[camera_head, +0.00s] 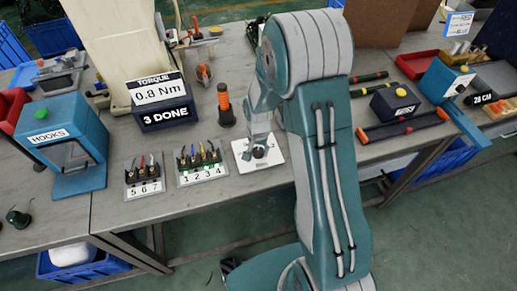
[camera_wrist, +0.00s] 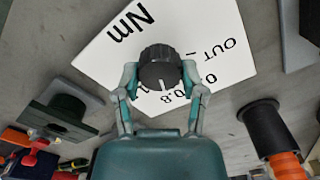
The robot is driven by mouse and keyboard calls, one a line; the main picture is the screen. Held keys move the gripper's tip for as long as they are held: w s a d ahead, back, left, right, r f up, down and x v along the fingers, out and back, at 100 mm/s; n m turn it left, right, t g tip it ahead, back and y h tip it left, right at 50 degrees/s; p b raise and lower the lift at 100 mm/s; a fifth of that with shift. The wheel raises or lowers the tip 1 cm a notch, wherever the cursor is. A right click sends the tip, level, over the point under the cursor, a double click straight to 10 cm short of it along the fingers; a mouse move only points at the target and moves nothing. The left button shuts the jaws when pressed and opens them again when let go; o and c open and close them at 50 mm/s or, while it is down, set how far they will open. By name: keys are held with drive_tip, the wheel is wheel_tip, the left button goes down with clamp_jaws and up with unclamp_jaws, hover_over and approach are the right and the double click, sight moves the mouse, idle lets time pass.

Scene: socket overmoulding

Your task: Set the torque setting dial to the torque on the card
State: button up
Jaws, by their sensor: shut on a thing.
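The torque setting dial is a black ribbed knob (camera_wrist: 160,67) on a white plate (camera_wrist: 100,60) printed with "Nm", "OUT_" and numbers. My gripper (camera_wrist: 160,75) has a finger on each side of the knob and is shut on it. A white line on the knob points down in the wrist view, near a printed "0.8"; other numbers are partly hidden by the fingers. In the head view the plate (camera_head: 276,157) lies on the bench under my gripper (camera_head: 258,147).
An orange-handled driver (camera_head: 225,102) in a black holder stands behind the plate. Two connector stands, numbered 1 to 4 (camera_head: 203,173) and 5 to 7 (camera_head: 145,188), are to the left. A blue "HOOKS" press (camera_head: 60,145) stands far left.

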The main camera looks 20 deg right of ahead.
sight(257, 150)
drive_tip(key=o, duration=1.1)
drive_tip(key=shift+s+f, duration=0.1)
drive_tip(key=shift+s, duration=0.1)
drive_tip(key=shift+o, duration=0.2)
drive_tip(key=shift+a, duration=0.1)
drive_tip(key=shift+w, duration=0.1)
drive_tip(key=shift+r, duration=0.25)
wheel_tip(257, 150, up, 12)
drive_tip(key=shift+f, duration=0.25)
